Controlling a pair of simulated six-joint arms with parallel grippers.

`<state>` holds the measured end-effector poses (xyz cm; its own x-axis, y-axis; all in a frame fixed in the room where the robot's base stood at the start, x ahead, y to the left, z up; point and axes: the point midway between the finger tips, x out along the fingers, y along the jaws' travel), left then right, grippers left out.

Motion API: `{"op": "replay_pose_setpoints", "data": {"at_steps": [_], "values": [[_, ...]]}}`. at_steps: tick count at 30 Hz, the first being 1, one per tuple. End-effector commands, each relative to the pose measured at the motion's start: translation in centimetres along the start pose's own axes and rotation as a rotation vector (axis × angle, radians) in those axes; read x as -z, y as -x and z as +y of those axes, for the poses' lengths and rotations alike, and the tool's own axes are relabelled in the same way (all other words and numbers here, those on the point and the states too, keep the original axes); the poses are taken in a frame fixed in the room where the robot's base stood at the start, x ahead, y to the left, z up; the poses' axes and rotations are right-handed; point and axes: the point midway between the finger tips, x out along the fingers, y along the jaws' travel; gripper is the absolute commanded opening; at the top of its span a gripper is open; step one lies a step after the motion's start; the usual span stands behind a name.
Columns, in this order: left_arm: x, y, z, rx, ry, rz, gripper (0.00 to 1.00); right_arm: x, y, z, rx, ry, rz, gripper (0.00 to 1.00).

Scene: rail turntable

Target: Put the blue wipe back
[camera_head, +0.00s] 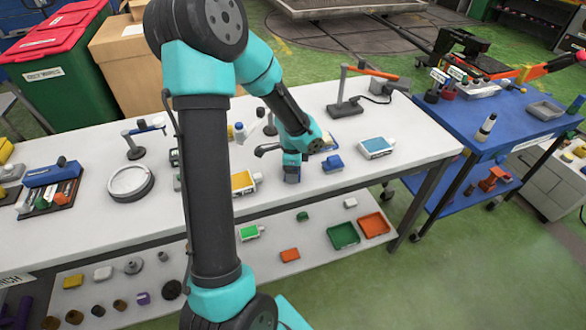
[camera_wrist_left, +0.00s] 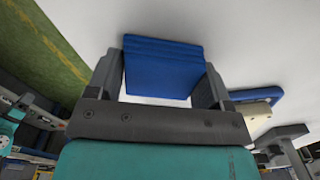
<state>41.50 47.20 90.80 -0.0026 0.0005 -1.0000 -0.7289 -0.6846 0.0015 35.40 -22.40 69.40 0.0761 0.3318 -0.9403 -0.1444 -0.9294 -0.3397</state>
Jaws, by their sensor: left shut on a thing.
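My left gripper (camera_head: 291,174) is low over the white workbench, near the front edge, in the head view. In the left wrist view, the same gripper (camera_wrist_left: 158,90) has its fingers on both sides of a blue folded, layered wipe (camera_wrist_left: 160,68) and is shut on it. In the head view the wipe mostly merges with the fingertips, and I cannot tell whether it touches the bench. My right gripper is not in view.
A yellow-and-white box (camera_head: 243,182) stands left of the gripper, and a blue-and-white box (camera_head: 377,147) stands to the right. A clamp stand (camera_head: 345,107) is behind. The bench (camera_head: 420,140) is clear near its right end. A lower shelf holds green and orange trays (camera_head: 373,225).

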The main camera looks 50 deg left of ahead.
Motion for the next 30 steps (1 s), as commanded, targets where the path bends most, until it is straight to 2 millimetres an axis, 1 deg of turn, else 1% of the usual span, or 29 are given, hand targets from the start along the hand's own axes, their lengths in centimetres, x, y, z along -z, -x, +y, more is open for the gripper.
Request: {"op": "replay_pose_setpoints", "data": {"at_steps": [4,5,12,19,23,26,30], "values": [[0.0,-0.3,0.0,-0.001,0.001,0.000,0.51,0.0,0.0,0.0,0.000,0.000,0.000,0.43],[0.0,-0.3,0.0,0.000,0.001,0.000,0.75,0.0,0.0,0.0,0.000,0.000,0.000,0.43],[0.0,-0.3,0.0,0.000,0.000,0.000,0.98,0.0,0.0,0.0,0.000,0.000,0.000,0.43],[0.0,-0.2,0.0,0.001,0.000,0.000,0.99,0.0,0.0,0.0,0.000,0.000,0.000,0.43],[0.0,0.1,0.0,0.002,0.000,0.001,0.99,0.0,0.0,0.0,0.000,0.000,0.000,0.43],[0.0,1.0,-0.1,0.005,0.001,0.001,0.99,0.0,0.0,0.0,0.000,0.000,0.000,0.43],[0.1,3.0,-0.1,0.006,0.000,0.002,0.99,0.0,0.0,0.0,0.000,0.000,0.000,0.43]]}}
